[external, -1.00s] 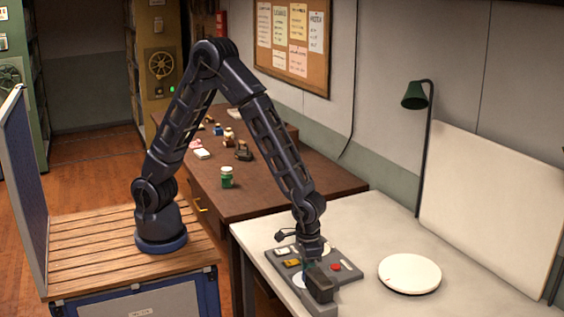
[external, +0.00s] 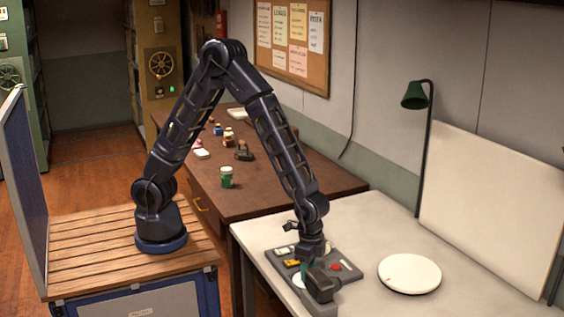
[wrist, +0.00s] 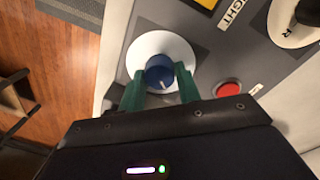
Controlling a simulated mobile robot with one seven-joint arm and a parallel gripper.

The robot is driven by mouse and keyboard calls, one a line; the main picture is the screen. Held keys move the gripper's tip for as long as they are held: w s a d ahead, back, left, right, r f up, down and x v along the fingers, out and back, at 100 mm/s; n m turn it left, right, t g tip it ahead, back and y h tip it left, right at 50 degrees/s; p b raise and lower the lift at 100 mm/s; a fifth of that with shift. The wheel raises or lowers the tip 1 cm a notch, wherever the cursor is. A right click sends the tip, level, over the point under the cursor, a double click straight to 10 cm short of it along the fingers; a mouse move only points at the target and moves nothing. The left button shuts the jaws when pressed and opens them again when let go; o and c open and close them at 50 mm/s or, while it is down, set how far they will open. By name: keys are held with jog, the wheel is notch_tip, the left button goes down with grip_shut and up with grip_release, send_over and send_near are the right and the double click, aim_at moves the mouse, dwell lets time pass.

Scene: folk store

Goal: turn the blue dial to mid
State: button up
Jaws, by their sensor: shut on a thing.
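The blue dial (wrist: 159,72) sits on a white round plate (wrist: 143,49) on the grey control panel (wrist: 232,63). A pale pointer mark shows on the dial, towards its lower right in the wrist view. My gripper (wrist: 158,85) has green fingers on either side of the dial and is shut on it. In the external view my gripper (external: 305,272) points down over the near left part of the panel (external: 343,267). There the dial itself is hidden behind the fingers and wrist. Any position labels around the dial are not readable.
A red button (wrist: 228,89) is close to the right of the gripper in the wrist view. Another knob on a white disc (wrist: 287,37) and a yellow part (wrist: 207,3) are farther up. A round white disc (external: 410,272) lies on the table right of the panel.

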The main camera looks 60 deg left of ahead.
jog(key=shift+m, duration=0.6)
jog(key=o, duration=1)
jog(key=r, duration=1)
jog(key=shift+w+a+r, duration=0.1)
jog(key=shift+w+r, duration=0.15)
jog(key=shift+r, duration=0.15)
jog(key=shift+a, duration=0.1)
